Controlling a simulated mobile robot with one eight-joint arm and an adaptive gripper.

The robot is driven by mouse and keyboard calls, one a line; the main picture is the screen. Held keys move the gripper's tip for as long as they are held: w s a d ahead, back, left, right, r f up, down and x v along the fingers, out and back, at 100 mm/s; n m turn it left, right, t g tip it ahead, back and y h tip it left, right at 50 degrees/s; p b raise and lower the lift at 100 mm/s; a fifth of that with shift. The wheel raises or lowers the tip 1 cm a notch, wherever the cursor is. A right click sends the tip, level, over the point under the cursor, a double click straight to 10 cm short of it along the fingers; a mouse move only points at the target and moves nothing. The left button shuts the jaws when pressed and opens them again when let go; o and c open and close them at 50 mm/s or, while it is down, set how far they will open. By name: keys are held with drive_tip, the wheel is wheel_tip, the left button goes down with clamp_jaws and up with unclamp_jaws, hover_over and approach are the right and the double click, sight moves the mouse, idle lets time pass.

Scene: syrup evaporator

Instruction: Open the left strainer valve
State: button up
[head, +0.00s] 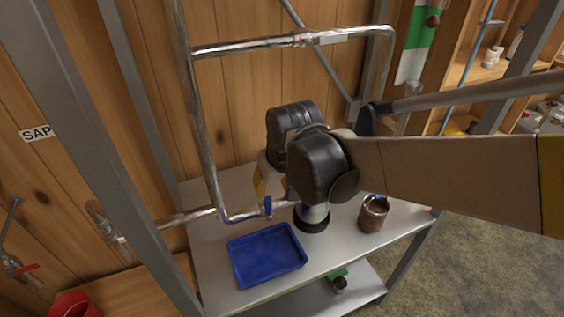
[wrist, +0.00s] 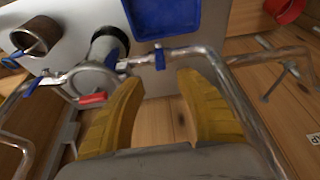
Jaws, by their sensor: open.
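A small blue valve handle (head: 268,206) sits on the metal pipe left of the strainer; in the wrist view the blue handle (wrist: 160,58) lies just beyond the gap between my fingertips. The strainer (head: 313,222) has a dark round base and is partly hidden by my arm; it also shows in the wrist view (wrist: 103,50). A red handle (wrist: 93,98) is close to the left finger in the wrist view. My gripper (wrist: 157,80) is open and empty, with yellow fingers apart; in the head view the gripper (head: 262,182) is mostly hidden behind my wrist.
A blue tray (head: 267,255) lies on the metal table before the strainer. A bent pipe frame (head: 204,130) rises behind the table. A red bucket (head: 70,305) is at lower left. Shelf posts (head: 150,120) stand beside the table.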

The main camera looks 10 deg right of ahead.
sight(268, 200)
drive_tip(key=b+x, duration=0.3)
drive_tip(key=x, duration=0.8)
drive_tip(key=shift+w+a, duration=0.1)
drive_tip(key=shift+r, duration=0.1)
clamp_jaws()
